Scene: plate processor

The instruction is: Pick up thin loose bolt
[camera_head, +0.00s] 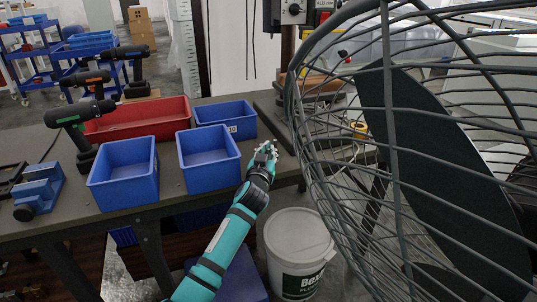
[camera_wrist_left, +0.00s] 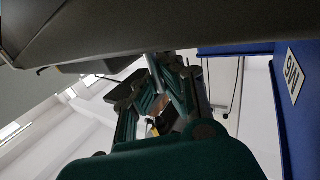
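My left gripper (camera_head: 265,155) is at the front edge of the workbench, just right of the front right blue bin (camera_head: 209,160). In the left wrist view its two fingers (camera_wrist_left: 162,90) stand close together. A thin grey sliver shows between them, and I cannot tell whether it is a bolt or part of the gripper. I cannot tell whether the fingers are shut. I cannot make out a thin loose bolt in the head view. My right gripper is not in view.
The workbench (camera_head: 72,217) also holds another blue bin (camera_head: 124,173), a rear blue bin (camera_head: 225,117), a red bin (camera_head: 137,121) and several power drills (camera_head: 80,112). A large fan cage (camera_head: 390,150) blocks the right side. A white bucket (camera_head: 298,245) stands below.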

